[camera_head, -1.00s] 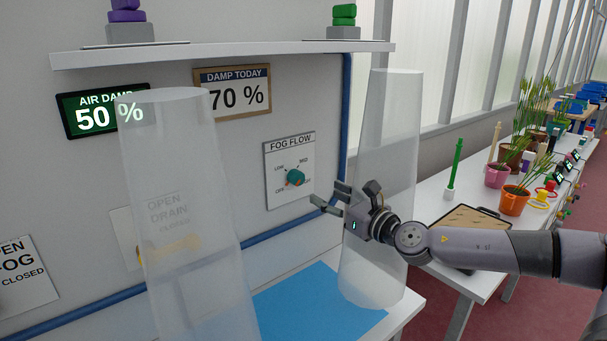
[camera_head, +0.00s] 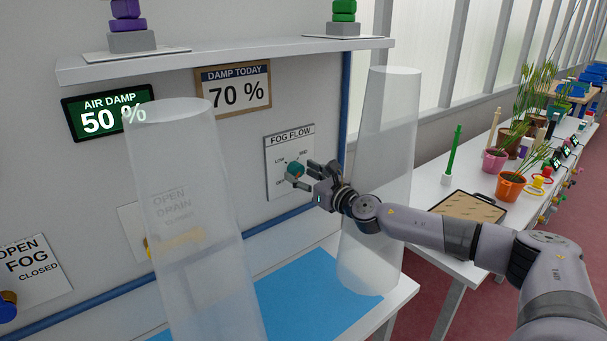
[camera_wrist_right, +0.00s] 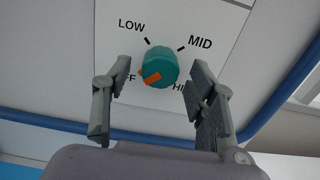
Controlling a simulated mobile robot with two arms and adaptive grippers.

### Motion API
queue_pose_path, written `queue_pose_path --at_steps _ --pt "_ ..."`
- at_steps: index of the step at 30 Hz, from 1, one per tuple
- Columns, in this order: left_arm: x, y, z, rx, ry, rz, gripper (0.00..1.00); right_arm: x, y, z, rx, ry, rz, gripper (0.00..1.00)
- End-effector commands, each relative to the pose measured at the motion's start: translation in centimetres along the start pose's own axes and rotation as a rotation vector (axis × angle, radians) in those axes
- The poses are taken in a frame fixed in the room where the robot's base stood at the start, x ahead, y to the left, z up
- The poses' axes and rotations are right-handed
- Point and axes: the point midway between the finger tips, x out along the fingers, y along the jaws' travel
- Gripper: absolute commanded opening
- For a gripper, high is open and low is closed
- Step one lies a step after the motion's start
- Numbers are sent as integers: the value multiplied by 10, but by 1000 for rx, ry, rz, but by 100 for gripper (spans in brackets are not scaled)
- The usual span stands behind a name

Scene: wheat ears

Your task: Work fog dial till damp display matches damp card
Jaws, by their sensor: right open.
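The teal fog dial (camera_head: 294,169) sits on the FOG FLOW plate (camera_head: 275,181) on the wall. In the right wrist view the dial (camera_wrist_right: 160,66) has its orange pointer toward the OFF mark. The green AIR DAMP display (camera_head: 108,111) reads 50 %. The DAMP TODAY card (camera_head: 233,88) reads 70 %. My right gripper (camera_head: 312,174) is open at the dial; in the right wrist view its fingers (camera_wrist_right: 160,95) stand on either side of the dial, apart from it. My left gripper is not seen.
Two translucent tubes stand in front, one at left (camera_head: 190,230) and one at right (camera_head: 380,180). A shelf (camera_head: 230,57) runs above. A blue mat (camera_head: 315,290) lies on the bench below. A side table with plant pots (camera_head: 510,186) stands at right.

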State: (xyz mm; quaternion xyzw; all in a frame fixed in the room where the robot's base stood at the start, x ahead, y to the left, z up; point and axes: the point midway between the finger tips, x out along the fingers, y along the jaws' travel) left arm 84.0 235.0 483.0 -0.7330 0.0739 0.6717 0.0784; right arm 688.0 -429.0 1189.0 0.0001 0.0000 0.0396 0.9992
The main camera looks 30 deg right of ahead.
Motion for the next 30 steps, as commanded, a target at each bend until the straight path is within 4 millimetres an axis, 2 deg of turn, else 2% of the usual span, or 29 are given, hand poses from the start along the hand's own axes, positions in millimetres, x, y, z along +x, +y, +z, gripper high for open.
queue_pose_path --at_steps 2,23,30 --pt "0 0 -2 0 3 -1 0 0 0 0 0 0 0 52" --pt "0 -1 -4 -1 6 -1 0 0 0 0 0 0 0 6" --pt "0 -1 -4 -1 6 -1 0 0 0 0 17 0 -1 4"
